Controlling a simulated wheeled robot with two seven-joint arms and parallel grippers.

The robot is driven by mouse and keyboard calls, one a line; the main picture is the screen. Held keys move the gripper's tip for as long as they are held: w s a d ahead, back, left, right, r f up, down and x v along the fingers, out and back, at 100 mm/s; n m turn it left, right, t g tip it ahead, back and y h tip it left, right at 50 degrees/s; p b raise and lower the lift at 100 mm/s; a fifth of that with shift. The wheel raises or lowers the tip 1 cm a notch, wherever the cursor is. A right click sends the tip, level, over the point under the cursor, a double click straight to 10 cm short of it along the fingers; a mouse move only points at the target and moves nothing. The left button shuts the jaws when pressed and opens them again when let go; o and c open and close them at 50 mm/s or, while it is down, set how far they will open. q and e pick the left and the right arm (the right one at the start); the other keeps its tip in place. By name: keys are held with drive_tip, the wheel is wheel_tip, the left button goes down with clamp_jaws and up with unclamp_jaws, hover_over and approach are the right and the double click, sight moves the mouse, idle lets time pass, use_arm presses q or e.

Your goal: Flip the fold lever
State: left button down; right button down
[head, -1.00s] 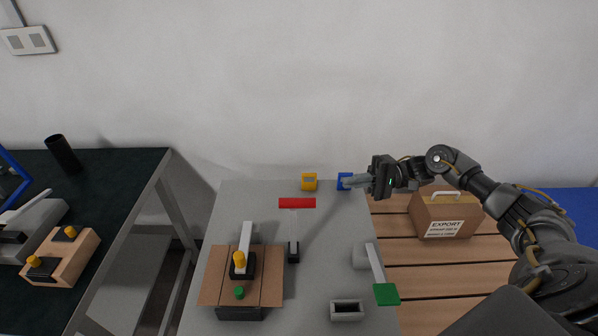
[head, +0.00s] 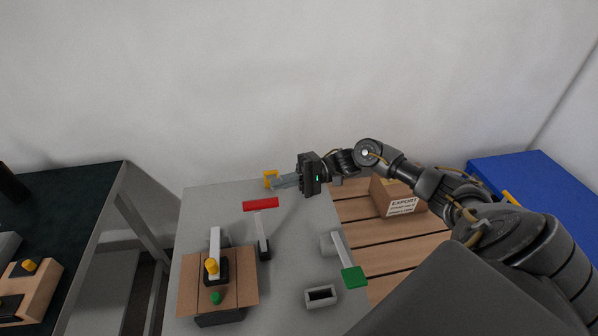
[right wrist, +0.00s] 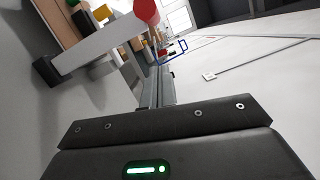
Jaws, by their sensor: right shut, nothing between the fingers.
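Several levers stand on the grey table (head: 205,200), and I cannot tell by label which is the fold lever. One has a red crossbar handle (head: 261,204) on a pale arm (head: 262,230) rising from a dark base; its red handle also shows in the right wrist view (right wrist: 147,10). One has a green paddle (head: 354,278) on a pale arm. My right gripper (head: 273,183) is shut and empty, beyond the red handle at the table's back edge. Its tips overlap a yellow block (head: 268,176); contact cannot be told. My left gripper is out of view.
An export box (head: 402,200) sits on the slatted pallet to the right.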

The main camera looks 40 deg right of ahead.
drive_tip(key=s+a+p, duration=0.2)
drive_tip(key=s+a, duration=0.1)
drive_tip(key=shift+s+r, duration=0.1)
drive_tip(key=shift+r, duration=0.3)
drive_tip(key=shift+a, duration=0.1)
